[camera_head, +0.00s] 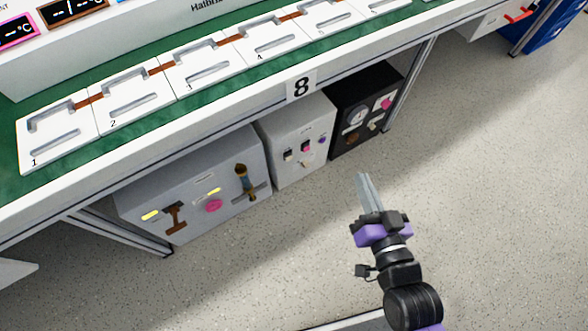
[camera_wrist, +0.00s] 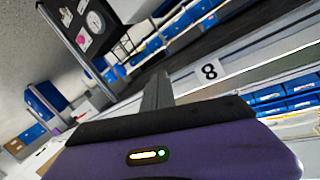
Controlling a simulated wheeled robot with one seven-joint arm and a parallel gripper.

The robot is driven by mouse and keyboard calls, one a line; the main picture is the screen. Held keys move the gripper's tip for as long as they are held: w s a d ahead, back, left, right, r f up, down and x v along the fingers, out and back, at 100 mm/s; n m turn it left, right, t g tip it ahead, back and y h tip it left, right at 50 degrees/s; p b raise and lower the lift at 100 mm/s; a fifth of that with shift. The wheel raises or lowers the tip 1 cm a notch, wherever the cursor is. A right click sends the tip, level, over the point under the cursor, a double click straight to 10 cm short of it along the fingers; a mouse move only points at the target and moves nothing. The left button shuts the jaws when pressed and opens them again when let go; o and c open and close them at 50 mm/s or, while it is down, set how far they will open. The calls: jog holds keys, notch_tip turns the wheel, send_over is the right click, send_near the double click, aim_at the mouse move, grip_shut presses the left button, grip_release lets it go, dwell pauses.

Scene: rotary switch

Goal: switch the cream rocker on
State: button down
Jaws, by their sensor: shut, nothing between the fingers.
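A light grey box (camera_head: 318,112) stands on the floor under the workbench in the head view. Its front carries a few small controls. One is a small pale-and-dark piece (camera_head: 288,154) that may be the cream rocker; it is too small to read its position. A pink control (camera_head: 305,147) sits to its right. My gripper (camera_head: 364,178) is shut and empty, out over the open floor to the right of this box and apart from it. The fingers also show in the wrist view (camera_wrist: 156,86). The light grey box is not clearly seen there.
A black box (camera_head: 352,104) with a dial stands right of the light grey one; it also shows in the wrist view (camera_wrist: 90,25). A larger grey box (camera_head: 235,150) with levers is at left. The bench edge (camera_head: 200,135) overhangs them. Speckled floor around my gripper is clear.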

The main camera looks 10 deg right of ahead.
jog(key=w+a+f+m+g+y+b, duration=0.25)
jog(key=w+f+m+b, duration=0.45)
jog(key=w+f, duration=1)
jog(key=s+a+f+m+g+y, duration=0.1)
jog(key=s+a+f+m+g, duration=0.1)
jog(key=f, duration=0.7)
jog(key=shift+s+a+m+g+b, duration=0.3)
jog(key=shift+s+a+g+b, duration=0.2)
jog(key=shift+s+g, duration=0.25)
jog(key=shift+y, duration=0.25)
jog(key=b, duration=0.5)
send_near(289, 159)
notch_tip(289, 159, down, 4)
jog(key=w, duration=0.1)
jog(key=shift+w+a+b, duration=0.25)
jog(key=shift+w+b, duration=0.05)
jog(key=shift+w, duration=0.35)
jog(key=shift+w+a+b, duration=0.2)
jog(key=shift+w+b, duration=0.1)
jog(key=shift+w, duration=0.35)
jog(key=shift+w+a+b, duration=0.25)
jog(key=shift+w+b, duration=0.05)
jog(key=shift+w, duration=0.35)
jog(key=shift+r, duration=0.1)
